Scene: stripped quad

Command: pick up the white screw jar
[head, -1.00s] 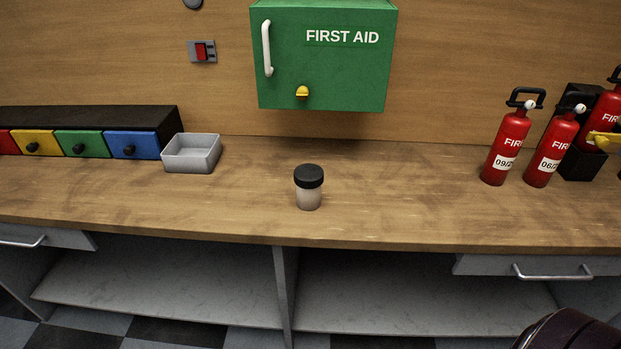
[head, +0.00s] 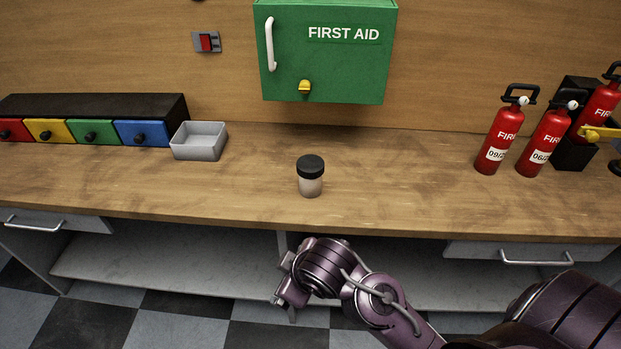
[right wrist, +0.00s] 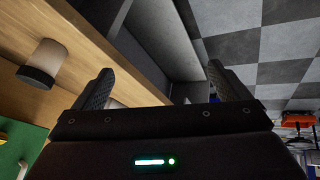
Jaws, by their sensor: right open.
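The white screw jar (head: 311,183) stands upright on the wooden worktop near its front edge, in the middle of the head view. It has a black lid and a pale, translucent body. In the right wrist view the jar (right wrist: 47,58) shows at the upper left, outside the jaws. My right gripper (head: 281,297) is in front of the bench, lower than the worktop and apart from the jar. In the right wrist view its two fingers (right wrist: 160,85) are spread with nothing between them. My left gripper is not in view.
The worktop (head: 400,190) is clear around the jar. A grey open bin (head: 199,152) and coloured drawers (head: 95,133) stand to the left. Red fire extinguishers (head: 500,140) stand at the right. A green first aid cabinet (head: 325,65) hangs behind. Open shelves lie below the worktop edge.

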